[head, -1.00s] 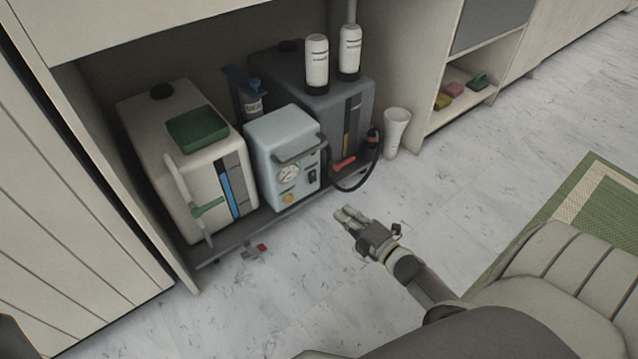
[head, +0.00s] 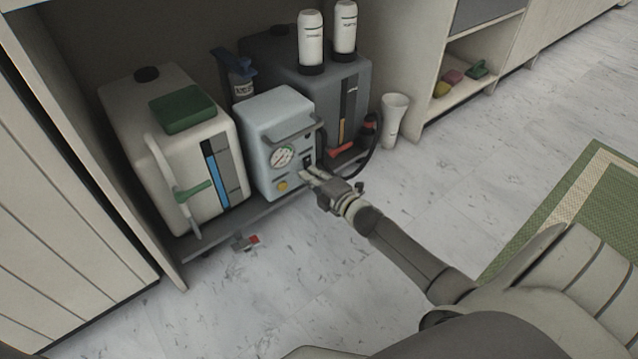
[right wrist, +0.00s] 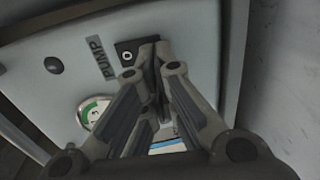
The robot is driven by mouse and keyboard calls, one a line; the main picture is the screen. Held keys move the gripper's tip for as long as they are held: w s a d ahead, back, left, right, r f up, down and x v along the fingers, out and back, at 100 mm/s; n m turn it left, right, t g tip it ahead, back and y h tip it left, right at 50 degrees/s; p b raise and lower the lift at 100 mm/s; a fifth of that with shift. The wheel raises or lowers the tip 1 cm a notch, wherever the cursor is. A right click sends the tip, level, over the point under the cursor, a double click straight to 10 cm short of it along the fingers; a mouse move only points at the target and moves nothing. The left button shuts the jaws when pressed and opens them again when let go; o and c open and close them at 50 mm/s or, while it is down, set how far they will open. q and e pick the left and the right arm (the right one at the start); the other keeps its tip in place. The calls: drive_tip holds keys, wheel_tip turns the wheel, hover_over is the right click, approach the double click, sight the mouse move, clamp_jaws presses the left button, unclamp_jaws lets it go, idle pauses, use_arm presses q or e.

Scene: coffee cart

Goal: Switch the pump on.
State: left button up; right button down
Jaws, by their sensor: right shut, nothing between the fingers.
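The pump is a light blue-grey box (head: 262,130) on the low shelf in the cabinet, with a handle, a round gauge (head: 283,156) and a yellow knob (head: 282,186) on its front. Its black switch (head: 307,160) is right of the gauge. In the right wrist view the switch (right wrist: 127,54) shows a white ring mark beside the PUMP label (right wrist: 89,58). My right gripper (head: 309,174) is shut and empty, its fingertips (right wrist: 151,48) at the switch and covering part of it. I cannot tell whether they touch. My left gripper is out of view.
A white tank (head: 150,160) stands left of the pump, and a dark grey tank (head: 352,95) stands behind it to the right. A black hose (head: 375,155) with a red-handled part hangs at the right. White cups (head: 394,120) stand near the cabinet's side wall.

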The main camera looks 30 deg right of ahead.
drive_tip(key=shift+w, duration=0.25)
drive_tip(key=shift+w, duration=0.25)
drive_tip(key=shift+f, duration=0.1)
